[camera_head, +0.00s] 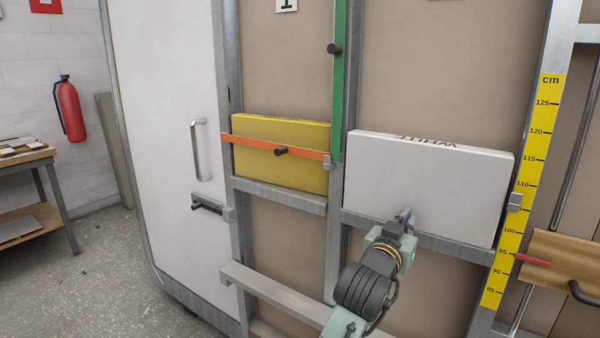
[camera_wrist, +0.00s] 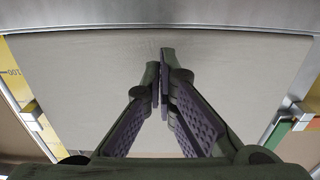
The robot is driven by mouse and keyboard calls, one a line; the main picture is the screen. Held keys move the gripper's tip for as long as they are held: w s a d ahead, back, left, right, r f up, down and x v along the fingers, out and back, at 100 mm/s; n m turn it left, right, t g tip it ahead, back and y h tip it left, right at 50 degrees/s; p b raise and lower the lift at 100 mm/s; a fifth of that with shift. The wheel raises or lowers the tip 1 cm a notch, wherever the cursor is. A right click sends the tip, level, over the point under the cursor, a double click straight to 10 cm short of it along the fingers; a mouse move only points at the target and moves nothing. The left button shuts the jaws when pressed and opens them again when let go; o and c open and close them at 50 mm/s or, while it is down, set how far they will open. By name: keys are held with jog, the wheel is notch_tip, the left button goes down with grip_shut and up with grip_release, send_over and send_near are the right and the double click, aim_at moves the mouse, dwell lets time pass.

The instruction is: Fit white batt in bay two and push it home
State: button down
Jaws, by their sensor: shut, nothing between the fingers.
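The white batt (camera_head: 430,185) stands upright in the right-hand bay, resting on the grey ledge, with its top edge and printed lettering showing in the head view. Its top edge seems to stand forward of the brown back panel. My gripper (camera_head: 405,217) is in front of the batt's lower middle, with its fingers shut and empty. In the wrist view the gripper (camera_wrist: 164,75) points at the broad pale face of the batt (camera_wrist: 90,90). I cannot tell whether the fingertips touch it.
A yellow batt (camera_head: 290,165) sits in the left bay behind an orange bar (camera_head: 250,144). A green bar (camera_head: 339,80) stands upright on the post between bays. A yellow centimetre scale (camera_head: 530,170) and a wooden block (camera_head: 570,262) are at right. A bench (camera_head: 30,160) stands far left.

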jog(key=shift+w+d, duration=0.15)
jog(key=shift+w, duration=0.05)
jog(key=shift+p+x, duration=0.4)
jog(key=shift+x, duration=1.5)
jog(key=v, duration=0.6)
